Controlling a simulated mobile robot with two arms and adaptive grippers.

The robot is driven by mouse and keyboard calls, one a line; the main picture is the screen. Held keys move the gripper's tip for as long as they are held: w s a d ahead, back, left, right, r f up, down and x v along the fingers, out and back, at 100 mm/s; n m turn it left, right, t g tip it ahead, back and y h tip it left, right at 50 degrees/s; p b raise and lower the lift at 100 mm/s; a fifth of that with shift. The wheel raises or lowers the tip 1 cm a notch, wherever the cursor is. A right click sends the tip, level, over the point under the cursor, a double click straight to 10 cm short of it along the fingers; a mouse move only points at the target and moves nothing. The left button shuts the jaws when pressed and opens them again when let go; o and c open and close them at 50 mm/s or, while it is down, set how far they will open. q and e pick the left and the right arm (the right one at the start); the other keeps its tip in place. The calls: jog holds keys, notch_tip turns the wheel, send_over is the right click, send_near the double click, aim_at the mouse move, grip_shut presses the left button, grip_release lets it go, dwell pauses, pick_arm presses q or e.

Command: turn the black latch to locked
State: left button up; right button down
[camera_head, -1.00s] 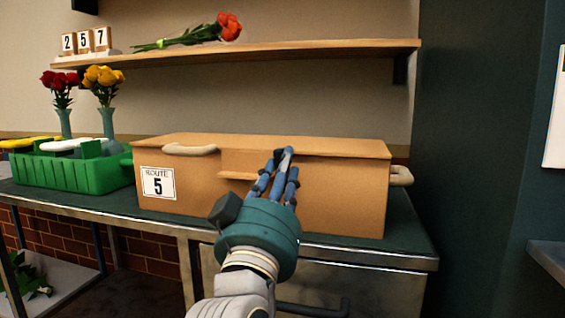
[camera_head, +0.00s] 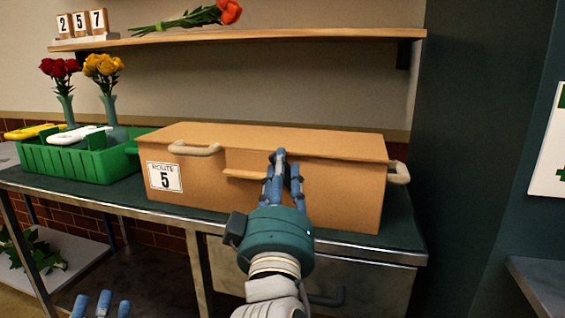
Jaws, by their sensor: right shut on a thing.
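A closed cardboard-brown box (camera_head: 330,200) with a "Route 5" label stands on the dark green counter in the head view. My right gripper (camera_head: 284,160) is at the box's front, near the lid edge right of the middle. Its blue fingers are shut on a small dark part, apparently the black latch. The fingers cover most of that part, so its position cannot be told. My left gripper (camera_head: 102,304) shows only its blue fingertips at the bottom left edge. They are spread apart and empty, away from the box.
A green crate (camera_head: 60,165) with vases of red and yellow flowers beside it stands left of the box. A wooden shelf (camera_head: 330,36) with a red flower and number blocks hangs above. The box has pale handles (camera_head: 194,149). A dark wall stands at right.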

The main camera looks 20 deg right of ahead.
pick_arm(q)
jog(key=shift+w+f+g+y, duration=0.15)
jog(key=shift+w+f+g, duration=0.2)
jog(key=shift+f, duration=0.35)
jog(key=shift+w+f+g+y, duration=0.2)
jog(key=shift+w+f+g, duration=0.15)
jog(key=shift+f, duration=0.3)
jog(key=shift+w+f+g+y, duration=0.15)
jog(key=shift+w+f+g, duration=0.2)
jog(key=shift+f, duration=0.35)
pick_arm(e)
jog(key=shift+n, duration=0.3)
pick_arm(q)
jog(key=shift+s, duration=0.1)
pick_arm(e)
jog(key=c, duration=1.4)
grip_release()
